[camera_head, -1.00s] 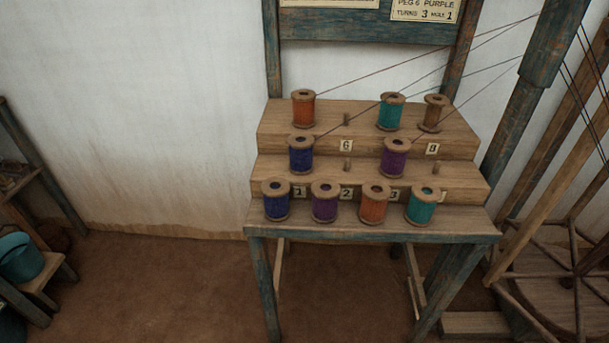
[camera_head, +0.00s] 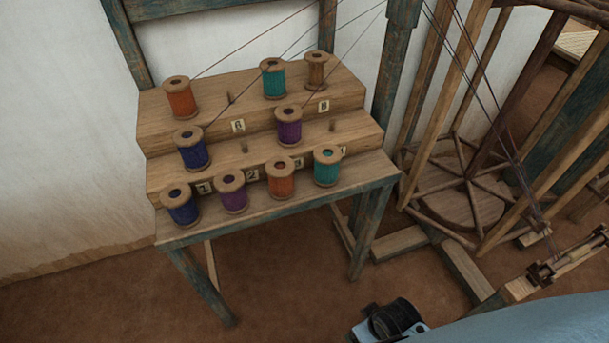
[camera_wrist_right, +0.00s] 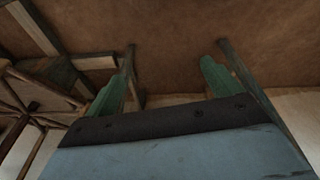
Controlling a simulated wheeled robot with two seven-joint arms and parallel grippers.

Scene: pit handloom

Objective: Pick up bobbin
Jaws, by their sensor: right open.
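Several bobbins stand upright on a stepped wooden rack (camera_head: 325,185) in the head view. The top step holds an orange bobbin (camera_head: 181,97), a teal bobbin (camera_head: 272,78) and a bare brown bobbin (camera_head: 316,71). The middle step holds a blue bobbin (camera_head: 191,149) and a purple bobbin (camera_head: 289,126). The front row is blue (camera_head: 180,206), purple (camera_head: 231,191), orange (camera_head: 280,177) and teal (camera_head: 327,167). My right gripper (camera_wrist_right: 163,82) is open and empty in the wrist view, its two green fingers apart. No bobbin shows there. My left gripper is out of view.
Threads run from some bobbins up to the right. Number labels (camera_head: 238,126) mark the steps, and bare pegs stand between bobbins. A wooden wheel frame (camera_head: 460,200) stands right of the rack. The brown floor (camera_head: 270,285) in front of the rack is mostly clear.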

